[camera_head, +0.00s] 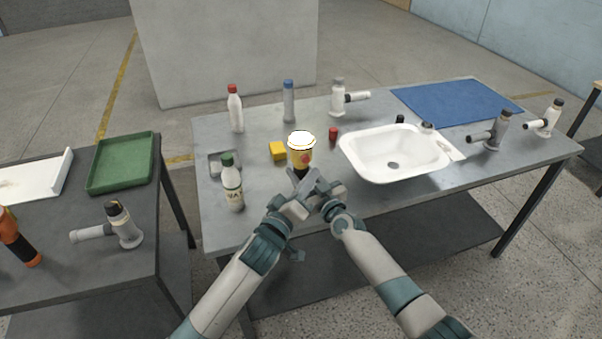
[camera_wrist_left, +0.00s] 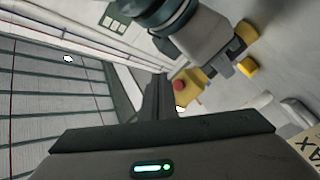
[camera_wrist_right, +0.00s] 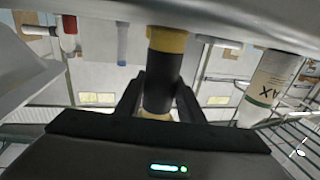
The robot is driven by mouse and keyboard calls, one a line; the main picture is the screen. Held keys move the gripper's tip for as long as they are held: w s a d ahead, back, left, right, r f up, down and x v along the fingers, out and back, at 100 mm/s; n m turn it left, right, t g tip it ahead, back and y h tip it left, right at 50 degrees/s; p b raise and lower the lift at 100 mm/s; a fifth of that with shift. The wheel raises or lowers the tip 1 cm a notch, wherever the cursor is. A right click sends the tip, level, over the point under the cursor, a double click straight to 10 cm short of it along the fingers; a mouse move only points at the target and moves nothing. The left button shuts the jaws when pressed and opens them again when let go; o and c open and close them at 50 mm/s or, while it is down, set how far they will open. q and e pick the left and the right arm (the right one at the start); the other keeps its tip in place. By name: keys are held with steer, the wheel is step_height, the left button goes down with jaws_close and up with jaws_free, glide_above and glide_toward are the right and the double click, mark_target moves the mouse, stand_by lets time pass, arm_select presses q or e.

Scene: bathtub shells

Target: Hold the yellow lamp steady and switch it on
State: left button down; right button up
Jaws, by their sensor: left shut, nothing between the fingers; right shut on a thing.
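The yellow lamp (camera_head: 298,161) stands upright above the steel table, with a bright white top and a red button (camera_head: 306,159) on its side. My right gripper (camera_wrist_right: 160,88) is shut on the lamp's dark handle (camera_wrist_right: 163,77), which shows between its fingers in the right wrist view. My left gripper (camera_wrist_left: 160,84) is shut and empty, close beside the lamp's body. In the left wrist view, the yellow body with its red button (camera_wrist_left: 180,86) is just right of the left fingertips. I cannot tell whether the fingertips touch the button.
A yellow block (camera_head: 277,151) and a small red item (camera_head: 333,134) are near the lamp. A green-capped bottle (camera_head: 232,187) stands to the left, a white basin (camera_head: 372,158) to the right. More bottles stand behind. A blue mat (camera_head: 455,101) lies at the back right.

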arm_select(q)
steer(key=s, duration=0.1)
steer(key=s+d, duration=0.1)
steer(key=s, duration=0.1)
stand_by(0.4)
arm_select(e)
steer(key=o, duration=1.3)
steer(key=shift+c, duration=0.2)
steer(key=v, duration=1.2)
arm_select(q)
steer(key=shift+a+f, duration=0.1)
